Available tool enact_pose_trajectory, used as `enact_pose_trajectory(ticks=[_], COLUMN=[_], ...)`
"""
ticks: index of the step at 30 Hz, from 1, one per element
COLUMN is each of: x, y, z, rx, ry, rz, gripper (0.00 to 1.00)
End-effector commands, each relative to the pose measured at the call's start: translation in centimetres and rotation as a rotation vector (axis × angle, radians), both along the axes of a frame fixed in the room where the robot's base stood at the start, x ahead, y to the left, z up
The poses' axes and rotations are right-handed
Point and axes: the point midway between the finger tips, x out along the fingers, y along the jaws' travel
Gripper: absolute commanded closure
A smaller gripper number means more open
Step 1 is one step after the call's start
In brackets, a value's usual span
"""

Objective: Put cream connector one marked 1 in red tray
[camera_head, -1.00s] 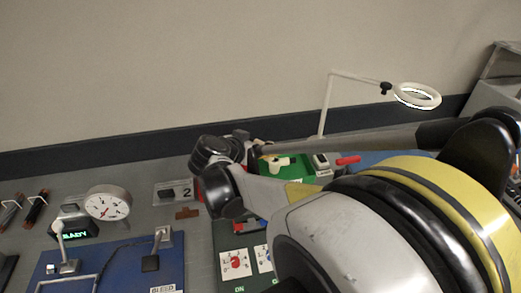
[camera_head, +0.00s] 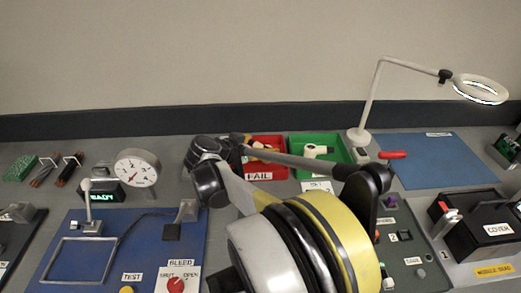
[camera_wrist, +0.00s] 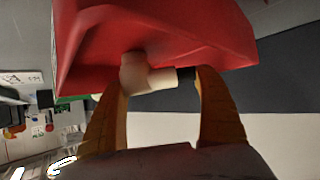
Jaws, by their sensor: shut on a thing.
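The red tray (camera_head: 277,167), labelled FAIL, stands at the back middle in the head view. It fills the upper part of the wrist view (camera_wrist: 190,40). My gripper (camera_head: 262,147) is at the red tray, with its orange fingers partly hidden by my arm. In the wrist view my gripper (camera_wrist: 163,79) is shut on a cream connector (camera_wrist: 145,75) with a dark end. The connector overlaps the tray's red wall in that view; I cannot tell whether it touches it. No mark 1 is readable on it.
A green tray (camera_head: 338,146) with another cream connector (camera_head: 318,150) inside stands right of the red tray. A magnifier lamp (camera_head: 363,110) rises behind it. A dial gauge (camera_head: 137,168) is at left. A blue mat (camera_head: 430,163) at right is mostly clear.

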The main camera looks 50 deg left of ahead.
Motion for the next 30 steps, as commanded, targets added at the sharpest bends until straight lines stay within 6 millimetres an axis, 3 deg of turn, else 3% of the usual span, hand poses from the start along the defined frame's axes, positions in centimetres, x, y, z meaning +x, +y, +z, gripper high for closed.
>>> enact_pose_trajectory(ticks=[10, 11, 12, 21, 26, 30], x=[0.0, 0.0, 0.0, 0.0, -2.2, -5.0], y=[0.0, 0.0, 0.0, 0.0, -0.4, -0.8], z=[-0.3, -0.3, -0.2, 0.3, 1.6, 3.3], rx=[0.0, 0.0, 0.0, 0.0, 0.0, -0.001], ry=[0.0, 0.0, 0.0, 0.0, 0.0, -0.001], rz=[0.0, 0.0, 0.0, 0.0, 0.001, 0.003], gripper=[0.53, 0.09, 0.0, 0.0, 0.0, 0.0])
